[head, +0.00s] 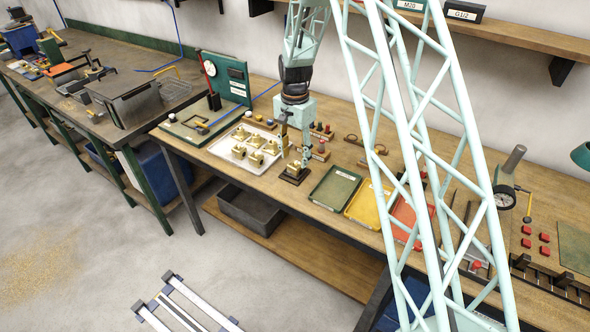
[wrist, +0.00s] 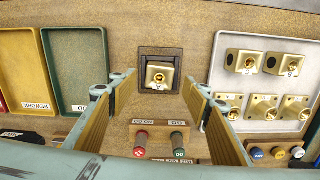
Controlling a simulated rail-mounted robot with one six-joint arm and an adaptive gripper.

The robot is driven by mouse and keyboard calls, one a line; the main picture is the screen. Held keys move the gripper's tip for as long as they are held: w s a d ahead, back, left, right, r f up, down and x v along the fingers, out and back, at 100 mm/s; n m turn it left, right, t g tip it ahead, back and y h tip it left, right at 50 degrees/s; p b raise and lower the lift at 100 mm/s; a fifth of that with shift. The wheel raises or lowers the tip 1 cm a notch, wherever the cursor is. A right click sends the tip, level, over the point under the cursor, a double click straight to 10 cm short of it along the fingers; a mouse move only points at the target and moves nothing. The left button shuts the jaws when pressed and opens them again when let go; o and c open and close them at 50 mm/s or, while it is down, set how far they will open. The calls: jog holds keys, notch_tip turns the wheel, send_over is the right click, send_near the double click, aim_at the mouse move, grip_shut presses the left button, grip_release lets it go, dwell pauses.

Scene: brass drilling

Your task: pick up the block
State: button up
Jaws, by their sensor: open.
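A brass block (wrist: 160,76) with a round hole and a label reading A sits in a small dark square holder (wrist: 145,54). In the head view, the block (head: 293,168) stands in the holder (head: 294,179) at the table's front edge. My gripper (wrist: 158,84) is open and empty, with its fingers spread to either side of the block in the wrist view. In the head view, my gripper (head: 294,149) hangs over the table just above and behind the block. I cannot tell exactly how high it is.
A white tray (head: 226,155) of several brass blocks stands left of the holder. Green (head: 335,188), yellow (head: 361,208) and red (head: 403,216) trays lie to its right. Coloured plugs on a wooden stand (wrist: 158,124) are close by the gripper. A shelf (head: 530,38) runs along the wall.

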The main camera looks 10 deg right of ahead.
aim_at(295, 161)
jog(key=shift+f, duration=1.5)
jog(key=c, duration=1.3)
